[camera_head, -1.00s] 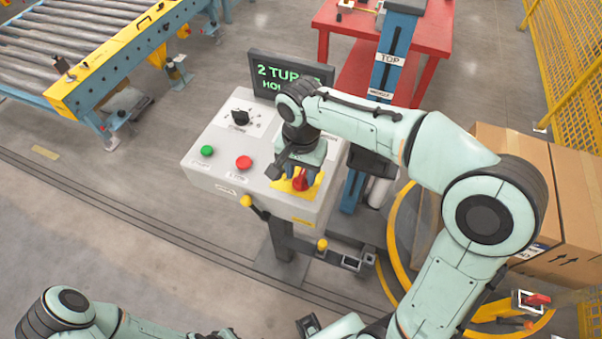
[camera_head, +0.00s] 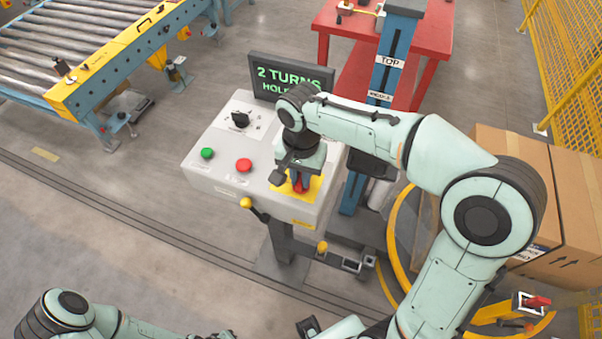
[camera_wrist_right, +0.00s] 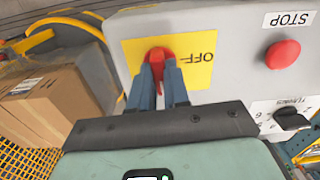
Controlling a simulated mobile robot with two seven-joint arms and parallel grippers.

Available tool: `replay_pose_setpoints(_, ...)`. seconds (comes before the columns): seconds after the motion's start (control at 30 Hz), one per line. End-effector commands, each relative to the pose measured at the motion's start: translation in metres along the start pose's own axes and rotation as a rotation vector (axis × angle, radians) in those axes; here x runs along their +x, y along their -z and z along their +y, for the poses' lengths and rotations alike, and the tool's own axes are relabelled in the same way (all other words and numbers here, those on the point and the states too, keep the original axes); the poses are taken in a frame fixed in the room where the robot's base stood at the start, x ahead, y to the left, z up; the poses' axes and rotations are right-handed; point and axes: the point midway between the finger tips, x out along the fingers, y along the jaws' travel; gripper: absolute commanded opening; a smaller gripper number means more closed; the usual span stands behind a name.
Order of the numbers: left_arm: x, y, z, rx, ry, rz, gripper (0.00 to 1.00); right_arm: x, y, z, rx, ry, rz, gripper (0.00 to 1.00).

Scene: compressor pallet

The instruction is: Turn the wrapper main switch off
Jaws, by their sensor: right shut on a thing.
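The wrapper main switch is a red handle (camera_wrist_right: 158,57) on a yellow plate (camera_wrist_right: 197,72) marked OFF in the right wrist view. In the head view, the red handle (camera_head: 299,186) shows at the front right of the grey control panel. My right gripper (camera_head: 296,180) points down over it and is shut on the handle. In the right wrist view, the two fingers (camera_wrist_right: 162,72) stand on either side of the handle and partly hide it. My left arm shows at the lower left of the head view; its gripper is not clearly seen.
The control panel (camera_head: 215,168) also carries a green button (camera_head: 207,153), a red stop button (camera_head: 244,165) and a black selector (camera_head: 240,119). A screen (camera_head: 290,75) stands behind. A cardboard box (camera_head: 565,200) is at right. A yellow knob (camera_head: 246,202) projects in front of the panel.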

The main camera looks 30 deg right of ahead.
Motion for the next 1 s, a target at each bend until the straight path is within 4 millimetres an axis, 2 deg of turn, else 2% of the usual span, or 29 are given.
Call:
replay_pose_setpoints(0.27, -0.005, 0.002, 0.003, 0.001, -0.001, 0.003, 0.00, -0.001, 0.000, 0.000, -0.203, -0.001, -0.001, 0.00)
replay_pose_setpoints(1.0, -0.019, 0.009, 0.010, 0.005, -0.005, 0.013, 0.00, -0.001, 0.000, 0.000, -0.905, 0.000, 0.000, 0.00)
